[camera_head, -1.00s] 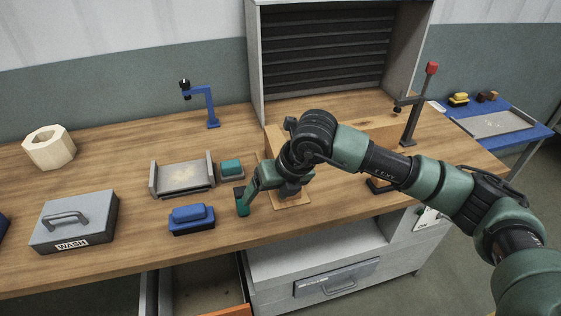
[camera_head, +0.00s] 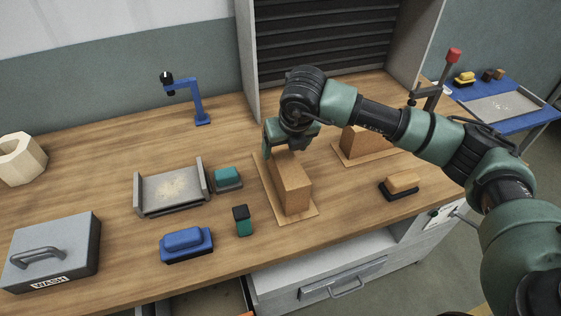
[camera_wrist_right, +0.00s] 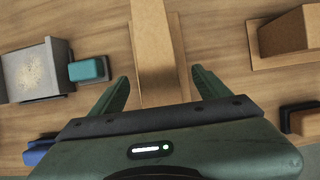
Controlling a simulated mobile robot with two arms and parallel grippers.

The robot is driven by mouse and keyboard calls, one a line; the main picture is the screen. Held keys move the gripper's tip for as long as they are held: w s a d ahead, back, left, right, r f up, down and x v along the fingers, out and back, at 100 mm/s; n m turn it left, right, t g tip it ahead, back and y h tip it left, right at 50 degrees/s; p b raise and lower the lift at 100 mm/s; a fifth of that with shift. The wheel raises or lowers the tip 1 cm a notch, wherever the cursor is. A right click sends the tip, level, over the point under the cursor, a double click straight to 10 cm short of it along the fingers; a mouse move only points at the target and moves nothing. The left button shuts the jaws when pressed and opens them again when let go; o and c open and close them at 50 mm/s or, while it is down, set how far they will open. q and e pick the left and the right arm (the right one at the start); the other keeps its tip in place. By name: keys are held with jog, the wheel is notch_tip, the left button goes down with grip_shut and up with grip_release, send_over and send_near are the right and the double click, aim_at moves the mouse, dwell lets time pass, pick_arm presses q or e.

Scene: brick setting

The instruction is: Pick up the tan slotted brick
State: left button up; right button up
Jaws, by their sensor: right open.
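A long tan brick (camera_head: 292,188) lies on a thin tan board (camera_head: 300,216) at mid-table in the head view. My right gripper (camera_head: 285,146) is over its far end, open. In the right wrist view the same brick (camera_wrist_right: 160,60) runs up between the two open, spread fingers (camera_wrist_right: 162,86), apart from both. A second tan brick (camera_head: 362,142) sits on another board to the right, partly hidden by my right arm; it also shows in the right wrist view (camera_wrist_right: 288,32). I cannot make out a slot in either. My left gripper is not in view.
A tan-topped black block (camera_head: 400,184) lies right. A blue stand (camera_head: 197,98) is behind.

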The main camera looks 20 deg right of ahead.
jog(key=shift+s+f, duration=0.1)
jog(key=shift+f, duration=0.25)
jog(key=shift+a+f+p, duration=0.1)
jog(key=shift+f+p, duration=0.7)
jog(key=shift+p, duration=0.1)
jog(key=p+x, duration=0.1)
jog(key=x, duration=0.2)
jog(key=shift+w+f, duration=0.3)
jog(key=shift+w, duration=0.05)
jog(key=shift+f, duration=0.15)
grip_shut()
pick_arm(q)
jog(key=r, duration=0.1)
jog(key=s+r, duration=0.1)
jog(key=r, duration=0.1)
pick_arm(e)
jog(key=shift+w, duration=0.15)
